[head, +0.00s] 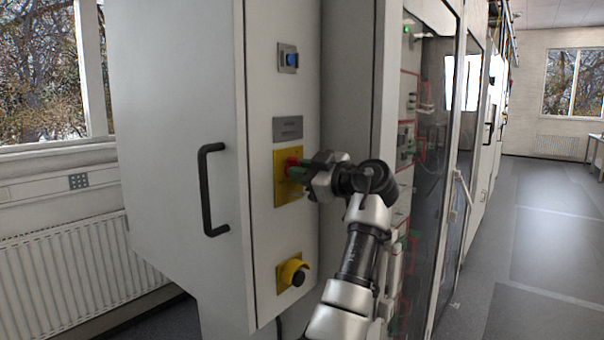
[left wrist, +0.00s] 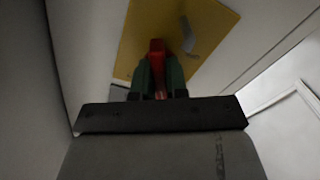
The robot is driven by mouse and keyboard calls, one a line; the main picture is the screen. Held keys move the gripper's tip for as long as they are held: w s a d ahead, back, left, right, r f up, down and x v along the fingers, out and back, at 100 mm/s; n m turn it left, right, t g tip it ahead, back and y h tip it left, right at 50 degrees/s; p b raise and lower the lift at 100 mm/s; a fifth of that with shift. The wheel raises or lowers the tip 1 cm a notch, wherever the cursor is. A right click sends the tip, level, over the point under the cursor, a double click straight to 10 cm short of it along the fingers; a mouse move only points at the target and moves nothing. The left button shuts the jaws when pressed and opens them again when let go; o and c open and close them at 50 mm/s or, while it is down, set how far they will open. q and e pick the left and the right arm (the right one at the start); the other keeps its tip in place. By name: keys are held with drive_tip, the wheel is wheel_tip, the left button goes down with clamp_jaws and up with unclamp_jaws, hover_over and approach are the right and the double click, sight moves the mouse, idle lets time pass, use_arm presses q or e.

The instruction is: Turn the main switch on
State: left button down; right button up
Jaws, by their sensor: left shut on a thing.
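The main switch has a red handle (head: 291,162) on a yellow plate (head: 287,198), on the narrow front of a white cabinet. My left gripper (head: 298,172) reaches it from the right and is shut on the red handle. In the left wrist view, the red handle (left wrist: 157,47) stands between the two green fingertips (left wrist: 160,73), in front of the yellow plate (left wrist: 205,22). The fingers hide part of the handle, and its exact angle is hard to tell. My right gripper is not in view.
A blue button (head: 292,59) and a grey label plate (head: 288,128) sit above the switch. A yellow-based black knob (head: 293,273) is below. A black door handle (head: 208,190) sticks out at left. Glass-door cabinets (head: 436,130) stand at right, beside free floor (head: 540,250).

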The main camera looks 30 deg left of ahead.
use_arm(q)
drive_tip(key=m, duration=0.5)
drive_tip(key=shift+m, duration=0.4)
idle(0.4)
drive_tip(key=c, duration=1.1)
unclamp_jaws()
drive_tip(key=shift+c, duration=0.2)
drive_tip(key=shift+d+f, duration=0.15)
drive_tip(key=shift+d, duration=0.45)
drive_tip(key=d+b, duration=0.2)
drive_tip(key=d, duration=0.7)
drive_tip(key=shift+s+d+b, duration=0.3)
drive_tip(key=shift+s+b, duration=0.05)
drive_tip(key=shift+s, duration=0.05)
